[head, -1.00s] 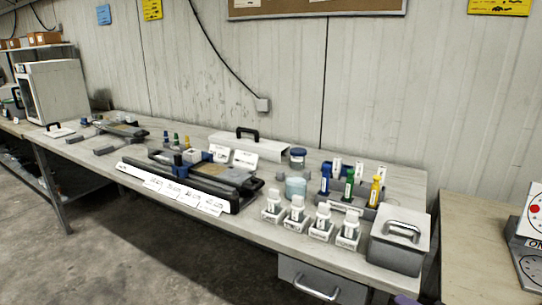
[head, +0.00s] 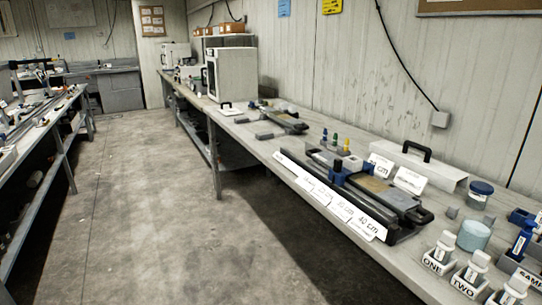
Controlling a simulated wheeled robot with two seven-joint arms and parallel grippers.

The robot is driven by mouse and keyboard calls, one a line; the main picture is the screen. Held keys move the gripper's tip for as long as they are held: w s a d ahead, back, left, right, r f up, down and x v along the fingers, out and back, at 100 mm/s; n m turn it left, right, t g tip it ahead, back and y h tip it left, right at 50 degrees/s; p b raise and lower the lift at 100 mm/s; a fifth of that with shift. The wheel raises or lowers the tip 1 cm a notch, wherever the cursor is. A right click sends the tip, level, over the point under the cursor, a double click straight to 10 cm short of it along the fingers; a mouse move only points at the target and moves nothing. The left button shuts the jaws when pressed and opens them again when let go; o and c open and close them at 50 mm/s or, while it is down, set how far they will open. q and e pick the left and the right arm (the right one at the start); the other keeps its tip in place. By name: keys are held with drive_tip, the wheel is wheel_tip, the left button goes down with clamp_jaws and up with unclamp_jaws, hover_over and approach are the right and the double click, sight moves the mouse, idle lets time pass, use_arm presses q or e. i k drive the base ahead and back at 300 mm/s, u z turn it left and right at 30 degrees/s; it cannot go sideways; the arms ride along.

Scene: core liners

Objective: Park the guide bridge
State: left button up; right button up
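A long black rail fixture (head: 325,193) lies along the front of the right-hand bench, with white labels (head: 357,215) on its front side, one reading 40 cm. A long light-grey piece with a black handle (head: 432,168) stands behind the fixture. I cannot tell for certain which part is the guide bridge. Neither of my grippers is in view.
White bottles in labelled holders (head: 440,250) and a pale teal jar (head: 474,236) stand at the right. A second tool (head: 280,120) and a white cabinet (head: 232,75) are farther along the bench. Open concrete floor (head: 150,200) lies between this bench and a left-hand bench (head: 45,140).

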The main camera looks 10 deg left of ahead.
sight(337, 174)
drive_tip(key=u, duration=0.35)
drive_tip(key=i, duration=1.5)
drive_tip(key=z, duration=0.95)
